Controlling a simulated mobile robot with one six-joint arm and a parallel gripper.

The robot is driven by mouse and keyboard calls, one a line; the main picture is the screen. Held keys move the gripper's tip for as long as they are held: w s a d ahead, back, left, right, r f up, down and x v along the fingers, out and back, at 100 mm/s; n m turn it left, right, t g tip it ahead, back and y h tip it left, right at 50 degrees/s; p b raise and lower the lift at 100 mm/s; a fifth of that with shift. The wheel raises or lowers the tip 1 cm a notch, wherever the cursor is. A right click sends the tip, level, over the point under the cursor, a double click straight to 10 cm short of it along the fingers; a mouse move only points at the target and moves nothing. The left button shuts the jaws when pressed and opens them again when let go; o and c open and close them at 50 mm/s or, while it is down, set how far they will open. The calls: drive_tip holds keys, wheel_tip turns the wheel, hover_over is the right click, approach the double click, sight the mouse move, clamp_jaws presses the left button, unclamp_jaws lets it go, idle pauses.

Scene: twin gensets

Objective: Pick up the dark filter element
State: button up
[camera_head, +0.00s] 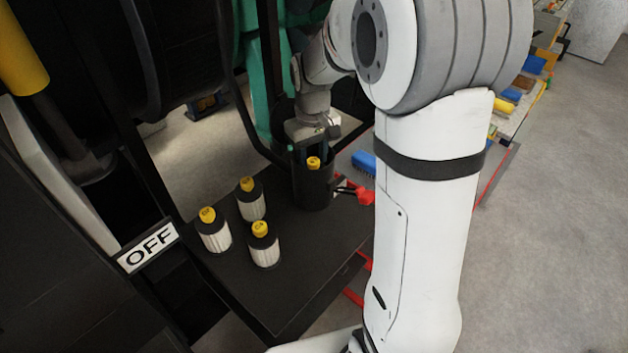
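A dark cylinder (313,190) stands upright toward the far side of the black platform. A yellow knob (313,162) shows at its top. I cannot tell whether the cylinder is one dark filter element or a housing around one. My gripper (309,146) points down right at the top of the cylinder, just behind the yellow knob. Its fingertips are small and partly hidden, so its opening and any contact are unclear. Three pale pleated filters with dark tops and yellow knobs stand to the left: a left one (214,233), a back one (251,202) and a front one (264,247).
The black platform (300,280) has bare room at its front. A red valve-like part (364,195) sits right of the dark cylinder. A green frame (262,80) rises behind. An "OFF" sign (150,247) is at left. A blue item (364,162) lies beyond.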

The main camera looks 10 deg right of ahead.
drive_tip(key=shift+f, duration=0.15)
drive_tip(key=c, duration=0.8)
drive_tip(key=shift+o, duration=0.2)
wheel_tip(320, 180, up, 18)
drive_tip(key=p, duration=0.1)
drive_tip(key=shift+p, duration=0.3)
